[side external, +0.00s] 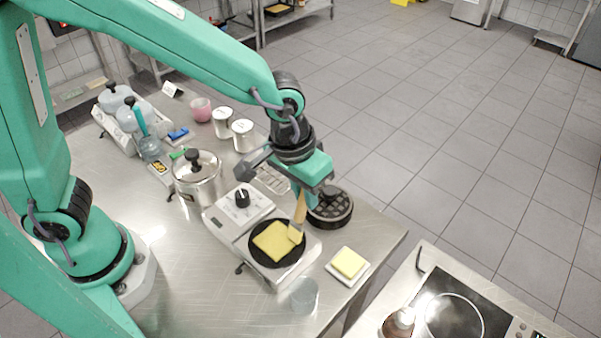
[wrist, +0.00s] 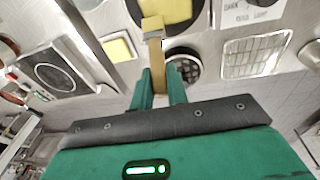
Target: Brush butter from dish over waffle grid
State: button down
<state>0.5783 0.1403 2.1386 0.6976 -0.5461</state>
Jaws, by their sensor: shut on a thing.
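My gripper (side external: 302,192) is shut on the wooden handle of a brush (side external: 299,215), which also shows in the wrist view (wrist: 157,62). The brush points down, with its pale head at the right edge of a yellow square (side external: 270,241). I cannot tell whether it touches. The square lies on the black round plate (side external: 262,262) of a white appliance. A dark round piece with a grid pattern (side external: 331,204) sits just behind the gripper; it shows in the wrist view (wrist: 185,66). A white dish (side external: 335,269) with a yellow butter block (side external: 348,262) is at the front right.
A lidded steel pot (side external: 197,183) stands left of the appliance (side external: 230,214). A wire rack (side external: 272,180) lies behind, partly hidden by my gripper. A clear cup (side external: 304,296) stands near the front edge. A separate hob (side external: 455,310) is at lower right.

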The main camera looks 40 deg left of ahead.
jog(key=shift+s, duration=1.15)
jog(key=w+r, duration=0.4)
jog(key=r, duration=0.4)
